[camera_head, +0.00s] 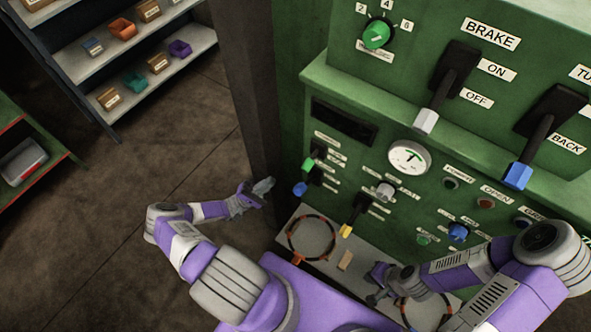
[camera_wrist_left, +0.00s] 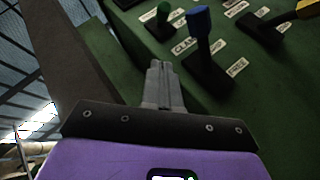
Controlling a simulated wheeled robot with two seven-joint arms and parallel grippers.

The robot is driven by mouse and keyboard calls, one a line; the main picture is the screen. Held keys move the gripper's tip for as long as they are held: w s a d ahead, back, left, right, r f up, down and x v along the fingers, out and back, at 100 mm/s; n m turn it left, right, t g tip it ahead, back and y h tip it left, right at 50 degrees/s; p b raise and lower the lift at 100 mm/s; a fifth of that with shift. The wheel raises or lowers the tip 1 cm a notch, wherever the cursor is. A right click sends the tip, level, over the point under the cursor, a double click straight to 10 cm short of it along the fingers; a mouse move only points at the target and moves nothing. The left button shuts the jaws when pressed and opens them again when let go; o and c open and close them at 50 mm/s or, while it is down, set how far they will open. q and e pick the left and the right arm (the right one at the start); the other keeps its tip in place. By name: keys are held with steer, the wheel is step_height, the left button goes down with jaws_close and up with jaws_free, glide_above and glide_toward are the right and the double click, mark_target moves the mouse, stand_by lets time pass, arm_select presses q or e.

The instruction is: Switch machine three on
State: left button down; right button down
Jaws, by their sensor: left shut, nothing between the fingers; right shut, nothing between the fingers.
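A green control panel (camera_head: 350,160) fills the right of the head view. No label reading "machine three" can be made out. On its lower left are a green-tipped switch (camera_head: 308,164) and a blue-tipped lever (camera_head: 300,188). Both show in the left wrist view, the blue-tipped lever (camera_wrist_left: 199,24) and the green-tipped switch (camera_wrist_left: 164,10). My left gripper (camera_head: 265,186) is shut and empty, left of the blue-tipped lever and apart from it. Its closed fingers (camera_wrist_left: 158,68) point towards the panel. My right gripper (camera_head: 374,286) is shut and empty, low in front of the panel.
A yellow-tipped lever (camera_head: 346,230), a white-tipped knob (camera_head: 385,190), a gauge (camera_head: 409,157) and a blue knob (camera_head: 458,232) sit on the lower panel. The brake lever (camera_head: 426,120) stands out above. A dark post (camera_head: 245,90) rises behind my left gripper. Floor at left is clear.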

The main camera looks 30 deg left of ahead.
arm_select(q)
steer(key=p, duration=0.1)
glide_toward(312, 160)
steer(key=w+a+f, duration=0.2)
steer(key=w, duration=0.1)
steer(key=shift+s+d+r+p, duration=0.25)
steer(key=shift+s+d+r, duration=0.05)
steer(key=shift+d+r, duration=0.6)
steer(key=shift+s+d+r+p, duration=0.25)
steer(key=shift+s+d+r, duration=0.05)
steer(key=shift+d+r, duration=0.6)
